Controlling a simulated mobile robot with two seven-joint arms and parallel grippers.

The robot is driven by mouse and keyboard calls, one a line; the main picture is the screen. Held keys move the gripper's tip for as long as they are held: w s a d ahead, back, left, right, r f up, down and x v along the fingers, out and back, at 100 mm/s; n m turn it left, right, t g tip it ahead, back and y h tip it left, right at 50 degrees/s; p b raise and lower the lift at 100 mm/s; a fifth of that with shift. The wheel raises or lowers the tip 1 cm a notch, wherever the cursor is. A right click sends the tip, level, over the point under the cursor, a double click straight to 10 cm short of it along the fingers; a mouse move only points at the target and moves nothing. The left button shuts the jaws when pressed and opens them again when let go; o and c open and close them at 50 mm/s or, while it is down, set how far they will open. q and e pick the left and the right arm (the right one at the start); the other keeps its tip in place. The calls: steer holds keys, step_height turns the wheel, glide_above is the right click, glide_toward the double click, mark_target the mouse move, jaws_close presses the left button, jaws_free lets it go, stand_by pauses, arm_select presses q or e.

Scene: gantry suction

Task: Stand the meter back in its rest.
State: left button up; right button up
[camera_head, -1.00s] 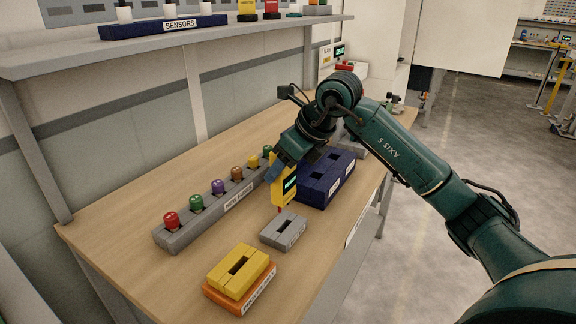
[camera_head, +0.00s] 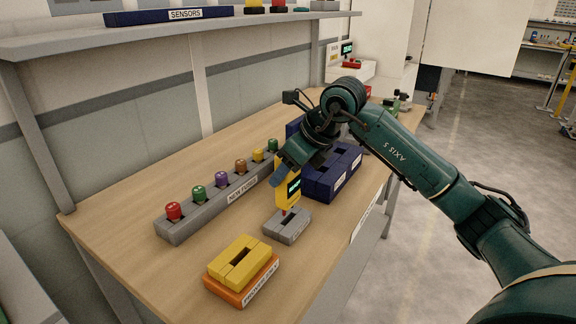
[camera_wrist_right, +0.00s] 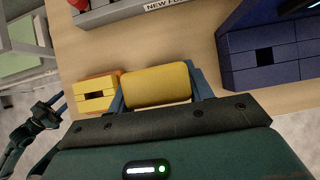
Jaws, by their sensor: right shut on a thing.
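The yellow meter (camera_head: 283,197) with a lit dark display is held by my right gripper (camera_head: 281,176). In the right wrist view the meter (camera_wrist_right: 158,85) sits between the blue fingers of my right gripper (camera_wrist_right: 160,90).
A yellow slotted block on an orange base (camera_head: 236,283) stands nearer on the table. A grey rack of coloured fuses (camera_head: 180,231) lies left, and a dark blue slotted block (camera_head: 318,188) close behind the meter. Bare wood lies left of the rack.

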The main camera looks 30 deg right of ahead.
mark_target(295, 177)
arm_select(q)
steer(key=shift+d+f, duration=0.1)
steer(key=shift+f, duration=0.1)
arm_select(e)
steer(key=shift+f, duration=0.35)
steer(key=shift+f, duration=0.1)
